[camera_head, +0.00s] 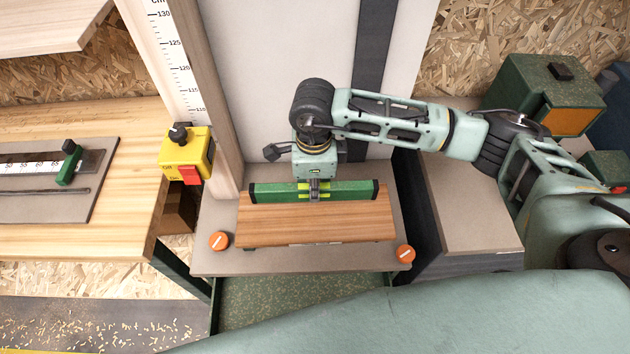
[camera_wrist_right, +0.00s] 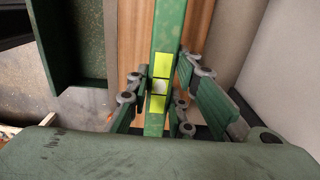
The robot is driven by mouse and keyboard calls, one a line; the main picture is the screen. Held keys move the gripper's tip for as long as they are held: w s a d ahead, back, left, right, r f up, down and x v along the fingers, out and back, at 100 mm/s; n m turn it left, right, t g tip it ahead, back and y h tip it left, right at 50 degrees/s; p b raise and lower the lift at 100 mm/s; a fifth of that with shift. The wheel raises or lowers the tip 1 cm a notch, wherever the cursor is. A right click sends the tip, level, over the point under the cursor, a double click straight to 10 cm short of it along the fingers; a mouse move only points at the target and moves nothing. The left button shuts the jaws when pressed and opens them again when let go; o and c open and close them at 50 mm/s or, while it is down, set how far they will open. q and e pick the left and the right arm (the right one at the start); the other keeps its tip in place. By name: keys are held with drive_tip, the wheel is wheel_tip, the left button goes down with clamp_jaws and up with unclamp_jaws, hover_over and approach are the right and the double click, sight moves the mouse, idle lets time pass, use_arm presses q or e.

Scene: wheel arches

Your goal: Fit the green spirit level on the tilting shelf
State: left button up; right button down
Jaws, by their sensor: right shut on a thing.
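The green spirit level (camera_head: 350,191) has dark end caps and a yellow-green vial section in its middle. It lies crosswise over the back part of the wooden tilting shelf (camera_head: 316,222) in the head view. My right gripper (camera_head: 314,190) is shut on the level at its middle, from above. In the right wrist view the level (camera_wrist_right: 168,40) runs between the fingers of the right gripper (camera_wrist_right: 157,100), with the wooden shelf (camera_wrist_right: 133,45) behind it. Whether the level touches the shelf is hard to tell. My left gripper is not in view.
Orange knobs (camera_head: 219,241) and (camera_head: 405,253) sit at the front corners of the grey base plate (camera_head: 225,262). A yellow box with a red switch (camera_head: 185,155) is on the left, beside a tall measuring scale (camera_head: 172,50). A wooden bench (camera_head: 120,215) stands further left.

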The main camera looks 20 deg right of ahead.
wheel_tip(320, 180, down, 4)
drive_tip(key=shift+w+f+b, duration=0.1)
drive_tip(key=shift+b, duration=0.8)
wheel_tip(320, 180, down, 4)
drive_tip(key=b, duration=0.4)
drive_tip(key=c, duration=1.5)
unclamp_jaws()
wheel_tip(320, 180, up, 12)
drive_tip(key=shift+r, duration=0.1)
